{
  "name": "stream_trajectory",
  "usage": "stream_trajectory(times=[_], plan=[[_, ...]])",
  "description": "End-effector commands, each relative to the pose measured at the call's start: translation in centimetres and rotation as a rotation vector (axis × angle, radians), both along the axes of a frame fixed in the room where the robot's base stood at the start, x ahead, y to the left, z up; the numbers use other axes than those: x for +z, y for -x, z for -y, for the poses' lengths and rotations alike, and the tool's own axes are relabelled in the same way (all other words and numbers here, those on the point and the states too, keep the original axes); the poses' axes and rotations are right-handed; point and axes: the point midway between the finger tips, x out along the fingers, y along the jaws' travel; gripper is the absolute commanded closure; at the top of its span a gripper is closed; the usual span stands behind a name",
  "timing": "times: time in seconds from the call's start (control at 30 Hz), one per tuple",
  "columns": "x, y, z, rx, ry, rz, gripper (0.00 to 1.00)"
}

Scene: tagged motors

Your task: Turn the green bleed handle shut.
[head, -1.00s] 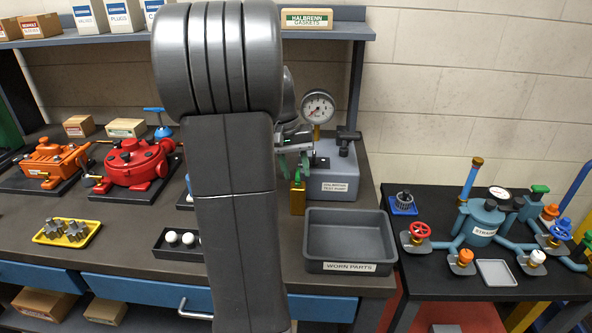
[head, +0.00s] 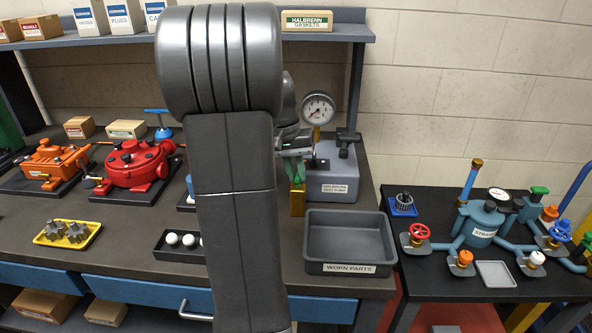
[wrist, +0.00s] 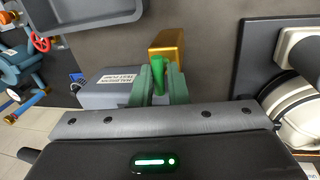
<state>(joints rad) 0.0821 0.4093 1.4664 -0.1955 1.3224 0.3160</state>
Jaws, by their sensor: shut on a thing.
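The green bleed handle (wrist: 158,76) shows in the wrist view between my gripper's two pale green fingers. It stands at the near end of a brass block (wrist: 167,42). My gripper (wrist: 157,85) is shut on the handle, one finger on each side. In the head view, the brass block (head: 298,200) stands upright on the bench, left of the grey test pump (head: 332,184). My gripper (head: 298,168) is just above the block there, partly behind my arm. The handle is hidden in the head view.
A dial gauge (head: 318,108) rises behind the brass block. A grey worn-parts tray (head: 349,268) lies in front. A red machine (head: 137,166) sits left of my arm. A strainer (head: 480,228) with several coloured valves is on the right table.

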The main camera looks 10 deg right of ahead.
Motion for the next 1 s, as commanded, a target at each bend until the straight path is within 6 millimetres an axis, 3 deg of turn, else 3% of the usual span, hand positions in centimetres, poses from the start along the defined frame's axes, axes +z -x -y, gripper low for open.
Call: stream_trajectory(times=[1.0], plan=[[0.32,-0.41,0.33,-0.9,0.001,0.0,1.0]])
